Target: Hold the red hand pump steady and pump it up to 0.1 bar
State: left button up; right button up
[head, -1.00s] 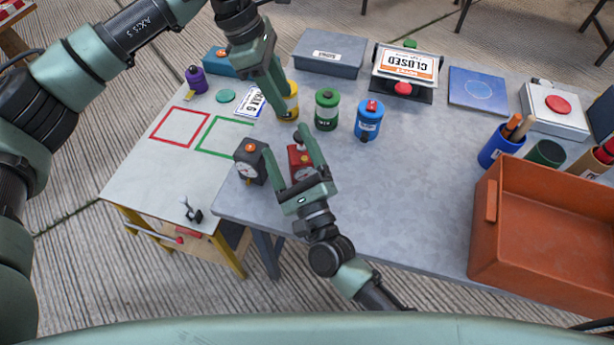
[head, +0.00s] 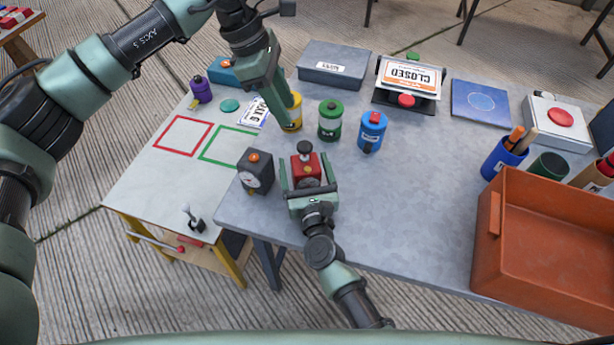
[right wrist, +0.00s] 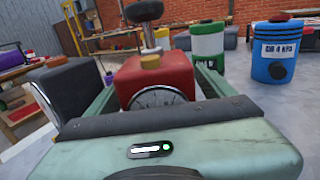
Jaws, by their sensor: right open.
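The red hand pump (head: 306,171) stands upright on the grey table near its front left edge, with a black knob (head: 304,147) on top. In the right wrist view the pump (right wrist: 155,78) shows a round gauge (right wrist: 157,97) on its near face; its pressure reading is not legible. My right gripper (head: 305,178) is open, with one finger on each side of the pump; I cannot tell whether they touch it. My left gripper (head: 283,113) points down beside the yellow canister (head: 293,112), back left of the pump; its jaw opening is unclear.
A dark box with a dial and orange knob (head: 255,172) stands close left of the pump. Green (head: 330,122) and blue (head: 372,132) canisters stand behind it. An orange crate (head: 550,235) fills the right front. The table's middle is clear.

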jog(key=shift+w+a, duration=0.15)
jog(key=shift+w, duration=0.3)
jog(key=shift+c, duration=0.3)
grip_shut()
pick_arm(q)
grip_shut()
dwell(1.4)
